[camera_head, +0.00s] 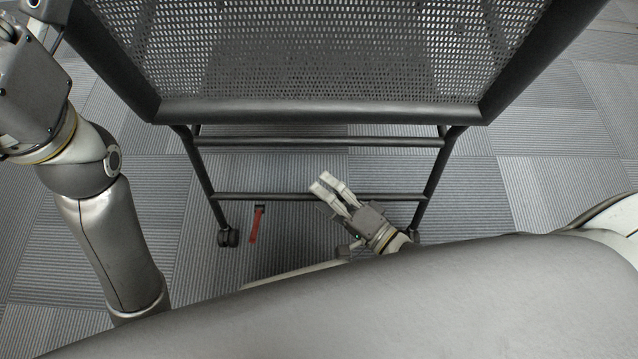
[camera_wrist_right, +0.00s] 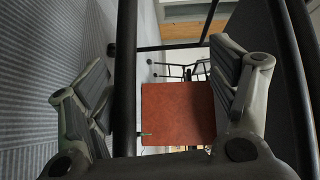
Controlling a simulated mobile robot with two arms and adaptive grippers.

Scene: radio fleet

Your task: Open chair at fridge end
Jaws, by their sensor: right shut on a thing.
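The chair has a black perforated panel (camera_head: 330,50), a dark tubular frame and a lower crossbar (camera_head: 265,196). In the right wrist view a dark bar (camera_wrist_right: 125,70) runs between the two fingers of my right gripper (camera_wrist_right: 165,90). My left arm stands at the left side of the head view, and its fingers are not seen.
A small red strip with a dark end (camera_head: 256,225) shows near the chair's left leg. Grey striped carpet (camera_head: 560,150) is clear on the right. The wrist view shows a red-brown panel (camera_wrist_right: 178,113) and dark furniture frames beyond.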

